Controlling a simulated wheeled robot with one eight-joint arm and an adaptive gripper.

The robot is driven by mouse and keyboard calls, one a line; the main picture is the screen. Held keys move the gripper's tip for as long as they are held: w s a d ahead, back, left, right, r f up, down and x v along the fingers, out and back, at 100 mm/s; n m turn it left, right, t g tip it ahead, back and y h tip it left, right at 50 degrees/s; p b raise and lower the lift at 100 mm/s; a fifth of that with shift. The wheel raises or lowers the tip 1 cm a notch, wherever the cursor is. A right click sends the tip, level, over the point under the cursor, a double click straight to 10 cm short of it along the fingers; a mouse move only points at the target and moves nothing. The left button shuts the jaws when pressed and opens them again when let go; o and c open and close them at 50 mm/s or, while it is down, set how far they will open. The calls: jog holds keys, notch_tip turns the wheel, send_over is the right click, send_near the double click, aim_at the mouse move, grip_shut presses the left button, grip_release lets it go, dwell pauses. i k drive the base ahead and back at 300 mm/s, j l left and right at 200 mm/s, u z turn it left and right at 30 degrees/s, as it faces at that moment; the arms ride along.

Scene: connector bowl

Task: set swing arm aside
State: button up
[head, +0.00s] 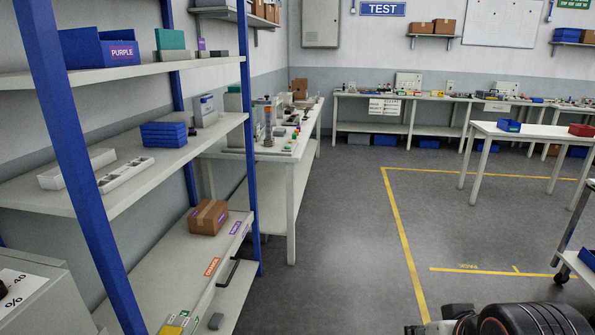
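I cannot pick out a swing arm for certain in the head view. No gripper fingers can be made out, so what my gripper holds, if anything, is hidden.
A blue-posted shelf rack (187,151) fills the left, with blue bins (164,134), white trays and a cardboard box (208,217). A cluttered bench (291,160) stands behind it. A white table (545,132) carries blue and red bins at right. Grey floor (345,240) between is clear.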

aim_at(267, 102)
jog(key=i+u, duration=0.15)
jog(key=i, duration=0.35)
jog(key=i+l+u, duration=0.2)
jog(key=i, duration=0.25)
jog(key=i+l+u, duration=0.15)
jog(key=i, duration=0.35)
jog(key=i+l+u, duration=0.2)
jog(key=i, duration=0.25)
